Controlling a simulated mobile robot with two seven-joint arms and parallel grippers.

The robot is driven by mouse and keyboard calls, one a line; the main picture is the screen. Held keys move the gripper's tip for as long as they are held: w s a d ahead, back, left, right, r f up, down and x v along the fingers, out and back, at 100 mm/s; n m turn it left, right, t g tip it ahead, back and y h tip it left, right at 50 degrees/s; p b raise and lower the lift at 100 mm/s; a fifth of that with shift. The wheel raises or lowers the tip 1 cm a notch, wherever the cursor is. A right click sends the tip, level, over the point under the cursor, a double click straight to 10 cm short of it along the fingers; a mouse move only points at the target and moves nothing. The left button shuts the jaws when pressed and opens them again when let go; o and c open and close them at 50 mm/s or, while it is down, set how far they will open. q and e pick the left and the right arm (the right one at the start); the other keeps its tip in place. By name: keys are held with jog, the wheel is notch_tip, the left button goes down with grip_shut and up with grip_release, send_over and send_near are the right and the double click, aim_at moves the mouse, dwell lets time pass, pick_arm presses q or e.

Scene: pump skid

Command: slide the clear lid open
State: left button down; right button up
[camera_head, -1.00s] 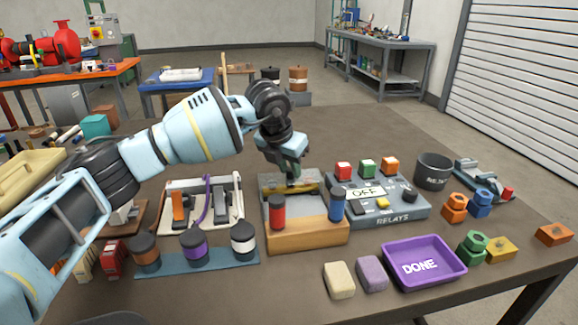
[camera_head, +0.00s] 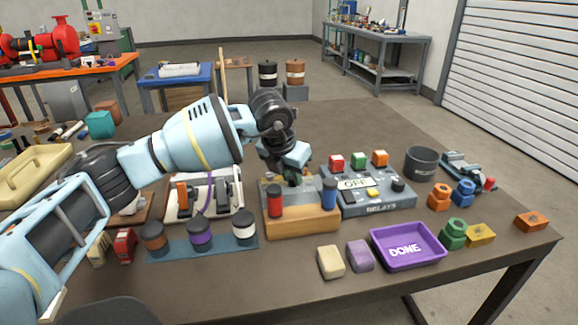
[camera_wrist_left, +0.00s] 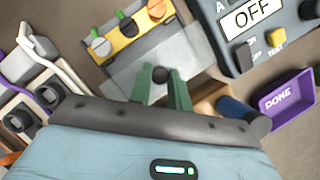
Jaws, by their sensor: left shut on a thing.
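The clear lid (camera_wrist_left: 198,50) is a see-through sheet on the wooden box (camera_head: 302,224), seen best in the left wrist view. Its small black knob (camera_wrist_left: 160,74) sits between the green fingers of my left gripper (camera_wrist_left: 162,86), which is shut on it. In the left wrist view a yellow strip (camera_wrist_left: 128,32) with several small knobs shows beyond the lid. In the head view my left gripper (camera_head: 294,178) is over the box top, behind the red and blue cylinders, and hides part of the lid. My right gripper is not in view.
A red cylinder (camera_head: 275,201) and a blue cylinder (camera_head: 329,192) stand at the box front. The relay panel (camera_head: 372,200) reading OFF is close on the right, a switch board (camera_head: 204,198) on the left. Dark capped jars stand front left. A purple DONE tray (camera_head: 408,246) is front right.

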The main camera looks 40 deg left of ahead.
aim_at(284, 193)
pick_arm(q)
jog(key=shift+r, duration=0.1)
jog(key=c, duration=1.3)
grip_release()
jog(key=v, duration=0.7)
jog(key=shift+s+r, duration=0.2)
jog(key=shift+r, duration=0.1)
